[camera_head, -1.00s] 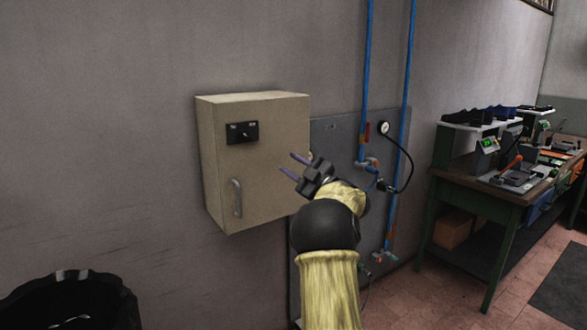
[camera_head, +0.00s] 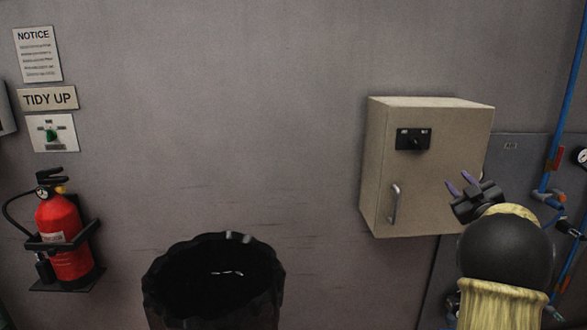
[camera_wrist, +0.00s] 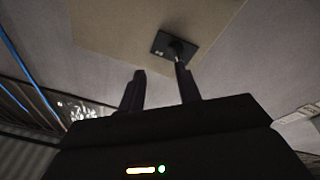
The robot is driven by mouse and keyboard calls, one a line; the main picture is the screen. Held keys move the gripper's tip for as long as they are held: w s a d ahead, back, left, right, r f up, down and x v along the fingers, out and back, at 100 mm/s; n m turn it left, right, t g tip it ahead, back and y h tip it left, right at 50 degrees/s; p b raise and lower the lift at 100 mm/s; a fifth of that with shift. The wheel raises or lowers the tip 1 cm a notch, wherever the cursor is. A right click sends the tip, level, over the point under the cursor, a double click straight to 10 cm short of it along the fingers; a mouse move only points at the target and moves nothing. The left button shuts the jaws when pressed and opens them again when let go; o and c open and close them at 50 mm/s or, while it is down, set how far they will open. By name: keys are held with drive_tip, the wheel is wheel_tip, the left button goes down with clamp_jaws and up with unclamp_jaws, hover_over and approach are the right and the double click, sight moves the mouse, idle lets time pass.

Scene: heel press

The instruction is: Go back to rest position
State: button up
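My gripper (camera_head: 461,183) is at the right in the head view, in front of the lower right part of a beige wall cabinet (camera_head: 435,185). Its two purple fingers are apart with nothing between them. In the wrist view my gripper (camera_wrist: 160,82) also shows spread fingers. The cabinet (camera_wrist: 125,35) fills the top of that view, with its black switch plate (camera_wrist: 166,46) beyond the fingertips. The cabinet door is shut, with a metal handle (camera_head: 394,204) at its lower left.
A black bin (camera_head: 160,297) stands at the bottom middle. A red fire extinguisher (camera_head: 65,235) hangs on the left wall below signs. Blue pipes (camera_head: 568,110) and a gauge (camera_head: 582,156) are at the right edge. The wall between extinguisher and cabinet is bare.

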drive_tip(key=s+a+f+m+g+h+p, duration=0.35)
drive_tip(key=s+a+f+m+g, duration=0.5)
drive_tip(key=a+f, duration=0.45)
drive_tip(key=s+a+f+g+y, duration=0.1)
drive_tip(key=s+a+f+g, duration=0.1)
drive_tip(key=s+a, duration=0.3)
drive_tip(key=s+a+f+n+g+p, duration=0.1)
drive_tip(key=s+a+f+g, duration=0.2)
drive_tip(key=s, duration=0.8)
drive_tip(key=s+a+f+g+y+p, duration=0.1)
drive_tip(key=s+a+f+g, duration=0.2)
drive_tip(key=s+a, duration=0.5)
drive_tip(key=shift+s+f+g+y, duration=0.25)
drive_tip(key=shift+g+y, duration=0.1)
drive_tip(key=shift+g, duration=0.3)
drive_tip(key=shift+c, duration=0.4)
drive_tip(key=shift+w+a, duration=0.1)
